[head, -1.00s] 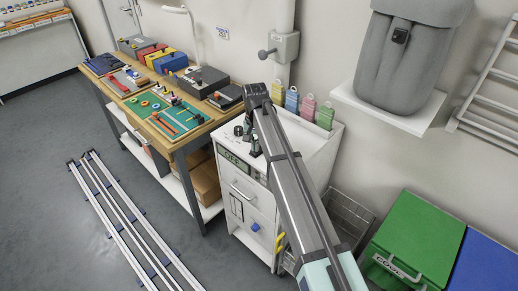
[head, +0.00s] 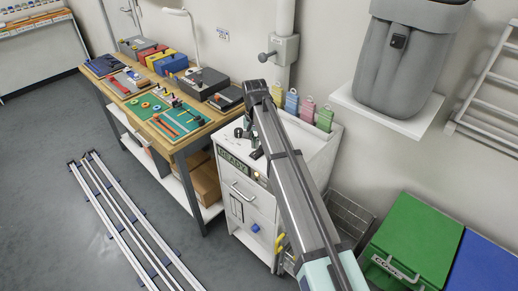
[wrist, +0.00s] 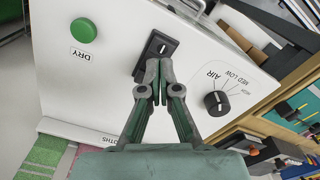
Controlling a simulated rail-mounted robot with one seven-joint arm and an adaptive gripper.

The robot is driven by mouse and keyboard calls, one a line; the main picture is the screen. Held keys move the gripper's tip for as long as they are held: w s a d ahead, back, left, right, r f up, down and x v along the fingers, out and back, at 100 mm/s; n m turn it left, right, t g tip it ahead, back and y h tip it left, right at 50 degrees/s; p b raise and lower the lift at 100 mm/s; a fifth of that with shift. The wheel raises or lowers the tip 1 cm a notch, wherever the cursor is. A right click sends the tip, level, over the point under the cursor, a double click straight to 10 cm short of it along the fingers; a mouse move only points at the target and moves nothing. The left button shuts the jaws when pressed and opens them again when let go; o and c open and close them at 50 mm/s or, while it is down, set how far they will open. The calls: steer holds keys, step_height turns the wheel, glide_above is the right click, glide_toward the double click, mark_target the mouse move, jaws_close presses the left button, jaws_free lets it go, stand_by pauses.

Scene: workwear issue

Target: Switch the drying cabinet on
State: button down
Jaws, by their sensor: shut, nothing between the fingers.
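The white drying cabinet (head: 262,208) stands right of the workbench in the head view. Its front display (head: 235,163) shows small lettering that looks like "READY". In the wrist view its panel carries a black switch (wrist: 154,47), a green button (wrist: 83,31) labelled DRY and a black AIR knob (wrist: 217,103) with LOW and MED marks. My gripper (wrist: 160,66) is shut and empty, its fingertips at the lower edge of the switch. Whether they touch it is unclear, and they hide part of it. In the head view my arm covers part of the cabinet top.
A wooden workbench (head: 187,138) with mats, tools and boxes stands left of the cabinet. Several coloured tags (head: 291,101) stand along the cabinet's back edge. A green-lidded bin (head: 415,235) stands to the right. Floor rails (head: 125,220) lie at the left.

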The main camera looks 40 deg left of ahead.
mark_target(255, 153)
steer(key=shift+r+p, duration=0.9)
steer(key=shift+r, duration=1.15)
steer(key=shift+f, duration=0.1)
